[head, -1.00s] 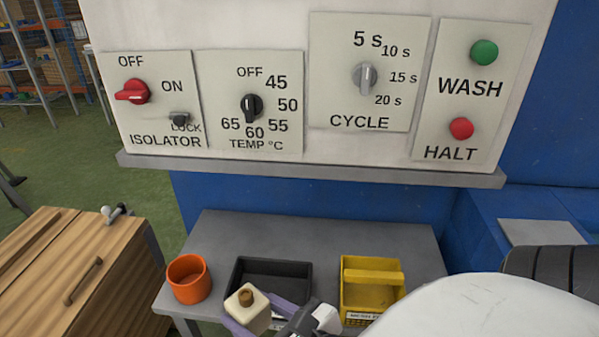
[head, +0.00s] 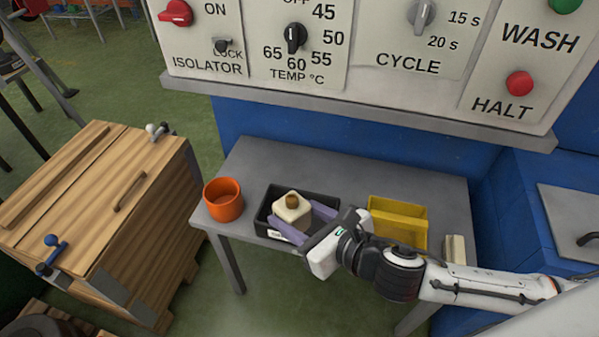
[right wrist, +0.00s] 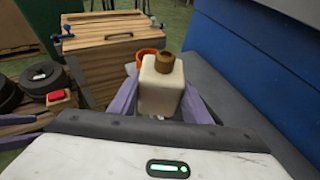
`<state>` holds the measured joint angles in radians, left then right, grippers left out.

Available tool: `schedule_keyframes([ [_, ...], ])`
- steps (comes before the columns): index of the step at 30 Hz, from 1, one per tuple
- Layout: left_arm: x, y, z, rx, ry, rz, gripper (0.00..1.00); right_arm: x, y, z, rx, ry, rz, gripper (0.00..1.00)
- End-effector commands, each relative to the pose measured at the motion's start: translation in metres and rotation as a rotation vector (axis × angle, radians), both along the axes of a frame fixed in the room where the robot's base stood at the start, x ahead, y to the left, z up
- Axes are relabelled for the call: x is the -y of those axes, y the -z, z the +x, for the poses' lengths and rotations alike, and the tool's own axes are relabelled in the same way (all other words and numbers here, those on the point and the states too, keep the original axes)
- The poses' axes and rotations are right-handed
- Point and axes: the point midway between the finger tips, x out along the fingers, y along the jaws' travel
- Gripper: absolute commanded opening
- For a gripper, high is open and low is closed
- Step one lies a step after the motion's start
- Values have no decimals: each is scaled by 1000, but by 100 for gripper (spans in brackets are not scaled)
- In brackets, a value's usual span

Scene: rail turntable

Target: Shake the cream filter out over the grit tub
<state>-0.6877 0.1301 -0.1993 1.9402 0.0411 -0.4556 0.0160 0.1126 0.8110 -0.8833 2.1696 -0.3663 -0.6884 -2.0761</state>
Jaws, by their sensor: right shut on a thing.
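The cream filter (head: 292,209) is a cream block with a brown knob on top. My right gripper (head: 304,221) is shut on it, with a purple finger on each side. The filter is roughly upright and shows above the dark open tray (head: 328,203) in the head view; its exact height is hard to tell. In the right wrist view the filter (right wrist: 161,88) stands between the fingers, with the orange tub (right wrist: 146,55) partly hidden behind it. The orange tub (head: 224,203) is round, left of the tray. No readable label shows which container is the grit tub. My left gripper is out of view.
A yellow bin (head: 402,218) stands right of the tray on the grey table (head: 264,158), with a pale block (head: 456,249) further right. The control panel (head: 372,80) overhangs the table's back. A wooden crate (head: 95,205) stands at left.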

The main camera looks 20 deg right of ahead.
Motion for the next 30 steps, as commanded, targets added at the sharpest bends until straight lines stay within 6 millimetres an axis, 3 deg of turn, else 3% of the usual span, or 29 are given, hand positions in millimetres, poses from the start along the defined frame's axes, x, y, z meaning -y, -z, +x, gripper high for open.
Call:
schedule_keyframes([
  [3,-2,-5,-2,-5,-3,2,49,-8,-1,18,9,-83,-9,17],
  [12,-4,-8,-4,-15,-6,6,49,-18,9,38,6,-224,-2,17],
  [30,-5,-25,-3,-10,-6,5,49,-5,24,73,-1,-428,6,17],
])
